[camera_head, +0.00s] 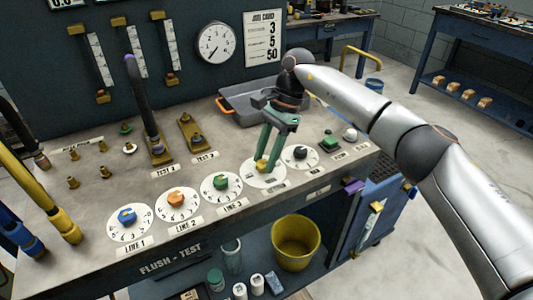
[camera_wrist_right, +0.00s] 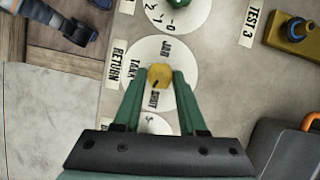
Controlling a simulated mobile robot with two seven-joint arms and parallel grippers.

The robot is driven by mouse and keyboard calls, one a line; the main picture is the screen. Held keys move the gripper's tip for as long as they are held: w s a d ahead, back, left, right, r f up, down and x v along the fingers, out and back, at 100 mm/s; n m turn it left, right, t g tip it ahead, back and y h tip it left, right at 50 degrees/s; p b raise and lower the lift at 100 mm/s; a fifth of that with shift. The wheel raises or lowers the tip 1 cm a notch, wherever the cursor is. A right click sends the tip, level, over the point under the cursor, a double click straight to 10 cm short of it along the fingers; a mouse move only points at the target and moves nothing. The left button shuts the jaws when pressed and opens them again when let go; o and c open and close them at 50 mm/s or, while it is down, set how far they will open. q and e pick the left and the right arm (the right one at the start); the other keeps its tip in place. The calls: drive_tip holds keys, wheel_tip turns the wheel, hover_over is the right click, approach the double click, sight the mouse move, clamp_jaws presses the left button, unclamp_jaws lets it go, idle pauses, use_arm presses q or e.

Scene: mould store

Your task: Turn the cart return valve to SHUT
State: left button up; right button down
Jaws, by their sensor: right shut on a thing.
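The return valve is a small yellow knob (camera_head: 262,164) on a white round dial (camera_head: 279,179) on the bench top, right of the LINE 3 knob. In the right wrist view the knob (camera_wrist_right: 159,76) sits on a dial with the words JAR, TANK and SHUT, beside a RETURN label (camera_wrist_right: 118,65). My right gripper (camera_head: 263,160) comes down from above with its green fingers on either side of the knob, shut on it. The fingers hide part of the dial, and I cannot tell which word the knob's pointer faces. My left gripper is not in view.
Blue (camera_head: 127,215), orange (camera_head: 176,199) and green (camera_head: 221,182) knobs stand in a row to the left. A black knob (camera_head: 300,153) is close on the right. A grey tray (camera_head: 240,103) lies behind. A yellow bucket (camera_head: 296,243) is on the shelf below.

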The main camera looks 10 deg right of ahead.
drive_tip(key=shift+w+a+n+g+h, duration=0.1)
drive_tip(key=shift+n+g+h, duration=0.2)
drive_tip(key=shift+n, duration=0.6)
drive_tip(key=shift+w+n+g+h, duration=0.1)
drive_tip(key=shift+n+g+h, duration=0.15)
drive_tip(key=shift+n, duration=0.65)
drive_tip(key=shift+s, duration=0.1)
drive_tip(key=shift+c, duration=2.3)
unclamp_jaws()
